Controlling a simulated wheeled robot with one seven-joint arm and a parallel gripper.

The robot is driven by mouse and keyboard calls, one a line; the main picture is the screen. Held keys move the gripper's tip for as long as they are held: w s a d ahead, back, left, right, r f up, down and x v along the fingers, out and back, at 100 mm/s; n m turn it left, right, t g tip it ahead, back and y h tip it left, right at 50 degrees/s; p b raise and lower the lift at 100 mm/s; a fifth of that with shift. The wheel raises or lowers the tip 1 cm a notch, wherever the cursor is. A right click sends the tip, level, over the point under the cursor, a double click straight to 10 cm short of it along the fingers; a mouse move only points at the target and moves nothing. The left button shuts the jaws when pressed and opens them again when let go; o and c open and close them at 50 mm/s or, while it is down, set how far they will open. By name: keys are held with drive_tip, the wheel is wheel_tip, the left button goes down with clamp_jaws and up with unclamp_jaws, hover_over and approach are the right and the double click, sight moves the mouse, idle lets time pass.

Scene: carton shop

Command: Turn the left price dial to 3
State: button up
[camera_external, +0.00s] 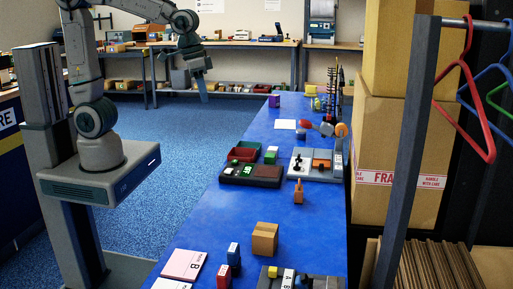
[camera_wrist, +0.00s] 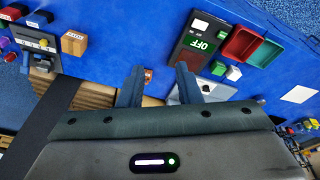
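I cannot clearly make out a price dial or any number markings in either view. A grey unit (camera_external: 334,176) with a black knob-like part (camera_external: 297,163) and an orange part (camera_external: 321,160) stands on the blue table; whether it bears the price dials I cannot tell. In the wrist view the grey unit (camera_wrist: 212,92) is partly hidden behind a finger. My gripper (camera_external: 204,92) hangs in the air left of the table's far part, touching nothing. In the wrist view its two fingers (camera_wrist: 160,82) are apart with nothing held between them.
A dark panel (camera_wrist: 192,50) with a green OFF display lies on the blue table (camera_external: 205,216), beside red and green trays (camera_wrist: 239,42). Large cartons (camera_external: 377,150) border the right side.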

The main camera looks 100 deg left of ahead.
drive_tip(key=w+a+f+n+g+y+b, duration=0.1)
drive_tip(key=w+a+f+n, duration=0.15)
drive_tip(key=w+a, duration=0.35)
drive_tip(key=w+a+f+n+b, duration=0.15)
drive_tip(key=w+a+n, duration=0.25)
drive_tip(key=w, duration=0.4)
drive_tip(key=n+g+y+b, duration=0.1)
drive_tip(key=n+y+b, duration=0.15)
drive_tip(key=n, duration=0.45)
approach(299, 155)
drive_tip(key=shift+m+y, duration=0.25)
drive_tip(key=shift+y, duration=0.1)
drive_tip(key=x, duration=0.8)
drive_tip(key=shift+f+p, duration=0.3)
drive_tip(key=shift+p, duration=0.05)
drive_tip(key=shift+d, duration=0.1)
clamp_jaws()
